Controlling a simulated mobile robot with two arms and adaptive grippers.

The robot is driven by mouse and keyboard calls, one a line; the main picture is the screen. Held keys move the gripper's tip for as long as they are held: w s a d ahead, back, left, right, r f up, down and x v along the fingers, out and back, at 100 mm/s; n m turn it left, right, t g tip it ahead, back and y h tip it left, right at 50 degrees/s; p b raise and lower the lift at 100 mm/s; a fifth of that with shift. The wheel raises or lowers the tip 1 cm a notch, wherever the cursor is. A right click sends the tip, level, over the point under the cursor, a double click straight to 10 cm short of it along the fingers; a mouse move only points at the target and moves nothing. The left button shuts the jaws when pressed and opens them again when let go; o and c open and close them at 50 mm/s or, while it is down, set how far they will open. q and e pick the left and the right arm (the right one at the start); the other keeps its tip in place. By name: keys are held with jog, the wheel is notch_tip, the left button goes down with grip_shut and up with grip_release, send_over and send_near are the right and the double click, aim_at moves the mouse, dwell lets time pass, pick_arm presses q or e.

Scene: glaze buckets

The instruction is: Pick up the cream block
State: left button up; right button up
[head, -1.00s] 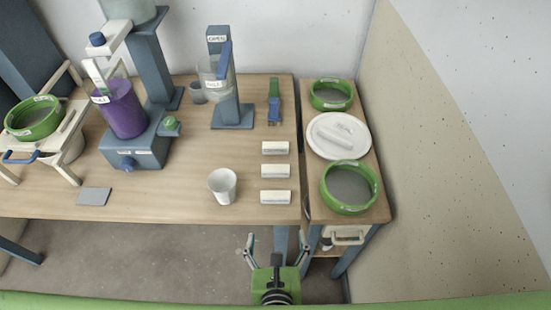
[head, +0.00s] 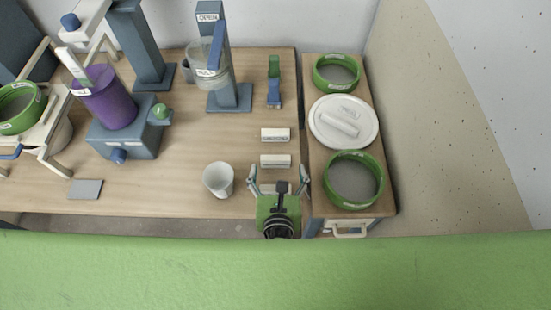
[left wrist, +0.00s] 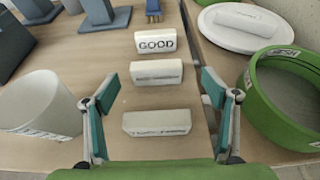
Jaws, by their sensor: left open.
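Three pale cream blocks with printed labels lie in a column near the table's right edge. In the left wrist view the far block (left wrist: 155,41) reads GOOD; the labels of the middle block (left wrist: 157,72) and the near block (left wrist: 157,122) are not legible. My left gripper (head: 278,180) is open and empty over the table's front edge. In the left wrist view its fingers (left wrist: 160,92) stand either side of the near block, apart from it. My right gripper is not in view.
A white cup (head: 218,179) stands left of the blocks. To the right, a side cabinet holds green-rimmed sieves (head: 354,180) and a white lid (head: 343,122). A blue stand with a clear vessel (head: 213,70) and a purple bucket (head: 108,98) are further back left.

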aim_at(275, 161)
pick_arm(q)
jog(key=shift+w+f, duration=0.15)
jog(key=shift+w, duration=0.25)
jog(key=shift+w+a+f, duration=0.2)
jog(key=shift+w, duration=0.55)
jog(key=p+x, duration=0.1)
jog(key=x, duration=0.2)
jog(key=shift+w+a+f, duration=0.1)
jog(key=shift+w+f, duration=0.15)
jog(key=shift+f, duration=0.05)
jog(key=c, duration=1.2)
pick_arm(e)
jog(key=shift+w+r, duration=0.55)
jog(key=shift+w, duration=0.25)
